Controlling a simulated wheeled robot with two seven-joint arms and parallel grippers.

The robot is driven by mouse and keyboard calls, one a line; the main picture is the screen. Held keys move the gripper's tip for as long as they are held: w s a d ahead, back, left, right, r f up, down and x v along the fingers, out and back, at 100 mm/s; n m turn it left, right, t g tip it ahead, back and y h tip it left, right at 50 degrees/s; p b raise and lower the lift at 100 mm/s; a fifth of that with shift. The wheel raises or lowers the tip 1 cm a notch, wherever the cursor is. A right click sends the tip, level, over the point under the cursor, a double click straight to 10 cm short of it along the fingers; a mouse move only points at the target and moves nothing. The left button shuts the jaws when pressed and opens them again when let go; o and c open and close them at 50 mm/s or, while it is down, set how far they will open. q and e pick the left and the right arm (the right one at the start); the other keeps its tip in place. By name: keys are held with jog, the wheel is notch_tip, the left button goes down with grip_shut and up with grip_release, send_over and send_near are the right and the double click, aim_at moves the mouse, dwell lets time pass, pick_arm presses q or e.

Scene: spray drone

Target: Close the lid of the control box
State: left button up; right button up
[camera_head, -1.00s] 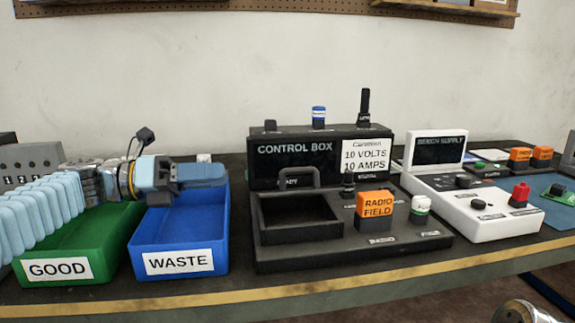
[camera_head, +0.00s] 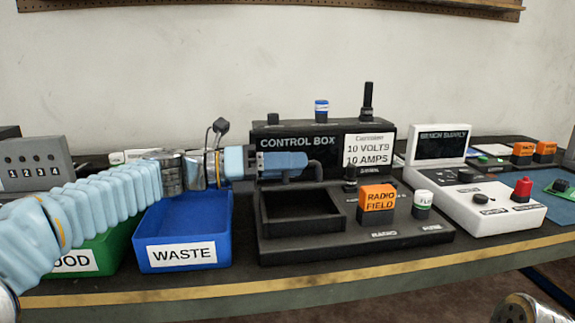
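The black control box (camera_head: 408,232) stands on the bench with its labelled panel upright at the back. Its square front compartment (camera_head: 300,225) is open at the top. A grey bar-shaped handle (camera_head: 316,170) stands at the compartment's back edge; I cannot clearly make out the lid itself. My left gripper (camera_head: 303,162) points right, in front of the panel and just above the compartment's back edge. Its blue fingers overlap the handle's top in view; whether they touch it, or are parted, I cannot tell.
An orange RADIO FIELD block (camera_head: 378,198) and a white-green capped knob (camera_head: 422,205) stand on the box's right side. The blue WASTE bin (camera_head: 182,253) and green GOOD bin (camera_head: 108,250) are left. A white bench supply (camera_head: 490,215) is right.

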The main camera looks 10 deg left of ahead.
aim_at(284, 184)
pick_arm(q)
grip_shut()
jog(key=f+m+b, duration=0.1)
jog(key=s+m+b, duration=0.1)
jog(key=f+b, duration=0.1)
jog(key=shift+s+d+f+m, duration=0.25)
jog(key=shift+s+f+m, duration=0.1)
jog(key=shift+m, duration=0.05)
jog(key=shift+s+d+f+m+b, duration=0.1)
jog(key=shift+s+f+m+b, duration=0.2)
jog(key=shift+m, duration=0.4)
grip_release()
